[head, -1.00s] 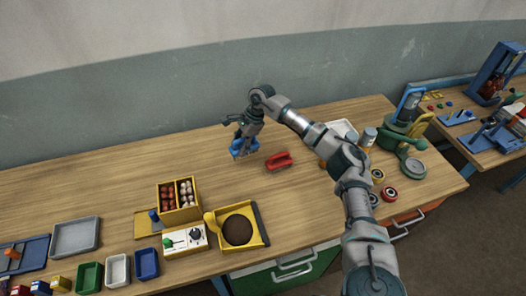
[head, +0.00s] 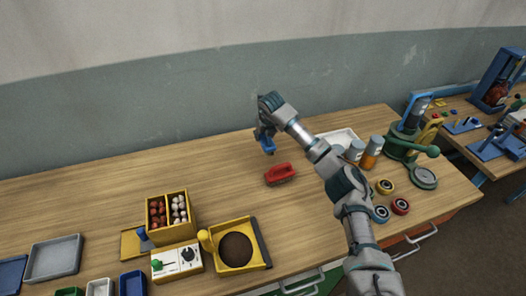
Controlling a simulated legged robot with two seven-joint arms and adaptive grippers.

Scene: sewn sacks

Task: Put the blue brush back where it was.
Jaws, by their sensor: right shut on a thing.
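The blue brush (head: 268,148) is in my right gripper (head: 265,136), near the back of the wooden bench. The gripper is shut on it, and the wrist and fingers hide much of the brush. I cannot tell for certain whether its underside touches the bench top. A red brush (head: 281,174) lies on the bench just in front of it, apart from it. My left gripper is not in view.
A yellow two-part box (head: 169,236) of red and white pieces and a yellow tray (head: 262,263) stand front left. Bottles (head: 372,153), coloured rings (head: 400,206) and a green device (head: 413,146) stand right. The bench's back left (head: 110,195) is clear.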

